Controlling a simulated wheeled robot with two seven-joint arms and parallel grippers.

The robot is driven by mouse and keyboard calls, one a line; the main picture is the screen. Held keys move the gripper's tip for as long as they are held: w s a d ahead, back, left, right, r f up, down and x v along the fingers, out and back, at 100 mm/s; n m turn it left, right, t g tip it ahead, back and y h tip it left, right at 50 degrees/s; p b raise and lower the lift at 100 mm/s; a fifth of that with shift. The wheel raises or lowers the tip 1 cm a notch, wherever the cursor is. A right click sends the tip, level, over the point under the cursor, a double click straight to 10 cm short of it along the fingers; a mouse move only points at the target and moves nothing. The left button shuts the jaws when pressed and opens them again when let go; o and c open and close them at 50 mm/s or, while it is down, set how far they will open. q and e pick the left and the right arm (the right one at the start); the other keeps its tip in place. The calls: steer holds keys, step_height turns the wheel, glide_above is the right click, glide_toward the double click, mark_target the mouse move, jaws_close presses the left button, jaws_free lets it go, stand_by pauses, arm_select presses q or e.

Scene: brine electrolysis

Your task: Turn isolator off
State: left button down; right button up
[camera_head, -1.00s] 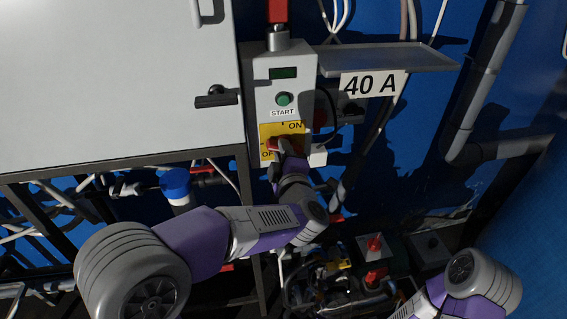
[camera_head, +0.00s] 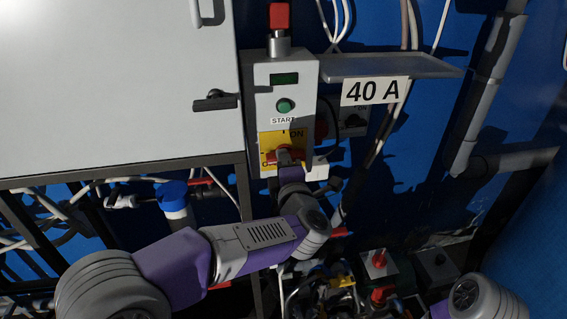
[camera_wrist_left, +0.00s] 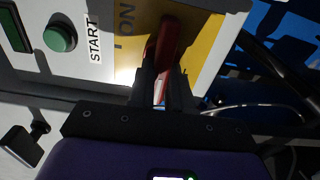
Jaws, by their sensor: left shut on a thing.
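The isolator is a red rotary handle (camera_head: 285,155) on a yellow plate (camera_head: 297,137) marked ON, on the lower front of a grey control box (camera_head: 262,99). My left gripper (camera_head: 288,160) is at the handle, its arm rising from below. In the left wrist view the fingers (camera_wrist_left: 163,88) are shut on the red handle (camera_wrist_left: 168,45), one on each side. The OFF lettering is mostly covered by handle and gripper in the head view. Part of my right arm (camera_head: 480,297) shows at the lower right; its gripper is out of view.
A green START button (camera_head: 285,105) and a small display (camera_head: 284,79) sit above the plate. A grey cabinet (camera_head: 110,80) stands left. A shelf (camera_head: 390,66) with a 40 A label (camera_head: 375,91) is right. Cables and a red-topped device (camera_head: 379,260) lie below.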

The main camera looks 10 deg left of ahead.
arm_select(q)
steer(key=c, duration=1)
jaws_free()
steer(key=shift+c, duration=0.2)
steer(key=p+v, duration=0.1)
steer(key=v, duration=0.6)
steer(key=shift+s, duration=0.3)
steer(key=shift+d, duration=0.15)
